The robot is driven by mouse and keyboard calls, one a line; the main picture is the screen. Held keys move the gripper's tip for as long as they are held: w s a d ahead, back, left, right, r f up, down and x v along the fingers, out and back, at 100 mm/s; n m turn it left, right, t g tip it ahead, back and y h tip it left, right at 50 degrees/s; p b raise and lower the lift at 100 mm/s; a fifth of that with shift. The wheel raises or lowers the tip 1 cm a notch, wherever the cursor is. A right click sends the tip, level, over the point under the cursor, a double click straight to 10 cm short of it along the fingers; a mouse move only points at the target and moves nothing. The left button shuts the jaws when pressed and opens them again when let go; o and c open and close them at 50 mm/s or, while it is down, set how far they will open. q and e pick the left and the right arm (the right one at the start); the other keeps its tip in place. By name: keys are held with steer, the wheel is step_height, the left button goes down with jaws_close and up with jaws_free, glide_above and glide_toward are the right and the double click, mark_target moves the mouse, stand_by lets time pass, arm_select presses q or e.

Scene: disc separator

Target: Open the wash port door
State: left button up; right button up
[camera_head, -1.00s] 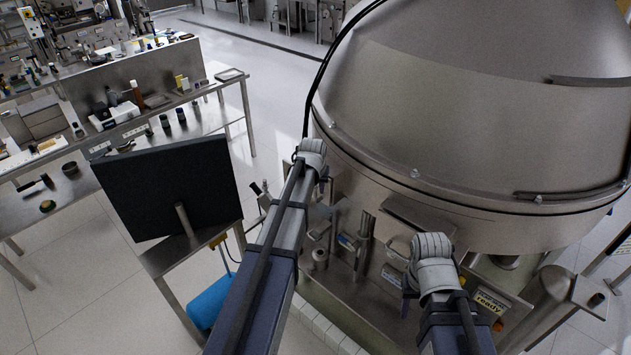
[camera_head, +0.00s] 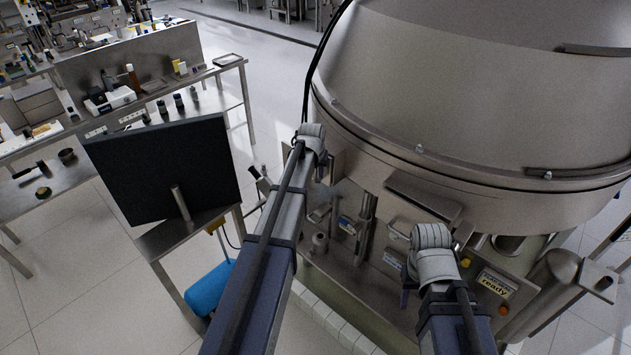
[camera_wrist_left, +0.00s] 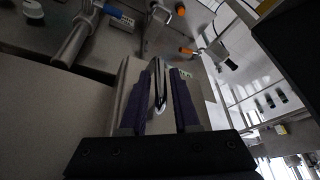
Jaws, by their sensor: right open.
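The separator is a large domed metal vessel (camera_head: 480,75). A flat metal panel with a bar handle (camera_wrist_left: 155,82), which looks like the wash port door, fills the middle of the left wrist view; in the head view it is mostly hidden behind my left wrist. My left gripper (camera_wrist_left: 161,88) has its two purple fingers apart, one on each side of the handle. I cannot tell whether they touch it. My right gripper (camera_head: 407,278) is open below the vessel's rim, in front of the lower metal front.
A dark monitor (camera_head: 160,165) on a small stand is left of my left arm, with a blue cylinder (camera_head: 209,286) below it. Pipes and valves (camera_head: 364,225) lie between my arms. A "ready" sign (camera_head: 496,284) is at the right. Clear floor (camera_head: 75,270) lies at the lower left.

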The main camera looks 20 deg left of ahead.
arm_select(q)
steer(key=shift+w+f, duration=0.25)
steer(key=shift+f, duration=0.35)
jaws_close()
stand_by(1.1)
